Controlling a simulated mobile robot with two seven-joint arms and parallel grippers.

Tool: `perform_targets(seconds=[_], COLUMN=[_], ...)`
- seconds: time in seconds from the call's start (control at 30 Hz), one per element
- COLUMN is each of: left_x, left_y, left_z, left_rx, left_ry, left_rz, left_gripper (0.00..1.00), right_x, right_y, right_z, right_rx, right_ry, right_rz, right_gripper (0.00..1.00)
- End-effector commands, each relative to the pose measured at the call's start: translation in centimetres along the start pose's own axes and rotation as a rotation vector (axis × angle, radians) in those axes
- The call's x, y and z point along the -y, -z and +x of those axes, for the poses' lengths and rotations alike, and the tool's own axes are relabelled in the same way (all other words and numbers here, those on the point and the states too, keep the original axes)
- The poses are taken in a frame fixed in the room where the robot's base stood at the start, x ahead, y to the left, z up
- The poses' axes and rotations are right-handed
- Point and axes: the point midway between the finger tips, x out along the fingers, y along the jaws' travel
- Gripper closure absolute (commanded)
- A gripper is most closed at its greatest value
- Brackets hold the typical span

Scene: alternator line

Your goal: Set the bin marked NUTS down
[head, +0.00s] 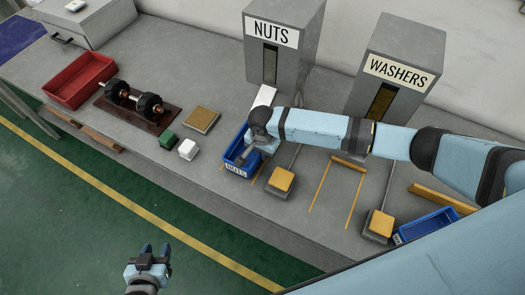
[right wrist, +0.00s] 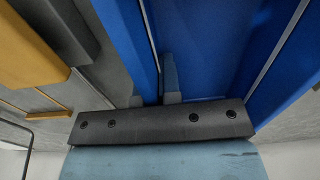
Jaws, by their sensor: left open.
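The blue bin marked NUTS (head: 236,171) is over the bench in front of the NUTS dispenser (head: 284,40), with its label facing the front edge. My right gripper (head: 262,146) is at the bin's right side, partly hidden by its own wrist. In the right wrist view, its two fingers (right wrist: 154,92) stand on either side of the bin's blue wall (right wrist: 135,40), shut on it. I cannot tell whether the bin's bottom touches the bench. My left gripper (head: 154,252) is open and empty above the green floor, clear of the bench.
A yellow-topped lever block (head: 281,180) stands just right of the bin. White (head: 188,149) and green (head: 168,139) blocks lie to its left. The WASHERS dispenser (head: 396,65) and another blue bin (head: 428,226) are further right. Yellow lines (head: 322,186) mark bare bench between them.

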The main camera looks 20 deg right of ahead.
Motion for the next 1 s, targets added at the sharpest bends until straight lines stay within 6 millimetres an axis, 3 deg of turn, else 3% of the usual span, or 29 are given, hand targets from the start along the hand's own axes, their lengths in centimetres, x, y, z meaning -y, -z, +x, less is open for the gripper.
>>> perform_targets(seconds=[0.07, 0.2, 0.57, 0.67, 1.0], left_x=[0.0, -0.1, 0.0, 0.0, 0.1], left_y=[-0.1, -0.3, -0.3, -0.1, -0.1], left_z=[-0.1, -0.2, -0.1, 0.1, 0.7], left_rx=[0.003, 0.007, 0.004, -0.001, -0.008], left_ry=[0.0, -0.001, 0.0, 0.001, 0.0], left_rz=[-0.001, -0.002, -0.001, 0.0, 0.002], left_gripper=[0.57, 0.57, 0.57, 0.57, 0.57], right_x=[0.0, 0.0, 0.0, 0.0, 0.0], right_y=[0.0, 0.0, 0.0, 0.0, 0.0], right_z=[0.1, 0.2, -0.3, -1.5, -8.6], right_rx=[0.001, 0.0, 0.0, 0.0, -0.001], right_ry=[0.0, 0.0, 0.001, 0.002, 0.002], right_rz=[0.001, 0.001, -0.001, 0.0, 0.0], right_gripper=[1.0, 0.71, 0.7, 0.7, 0.7])
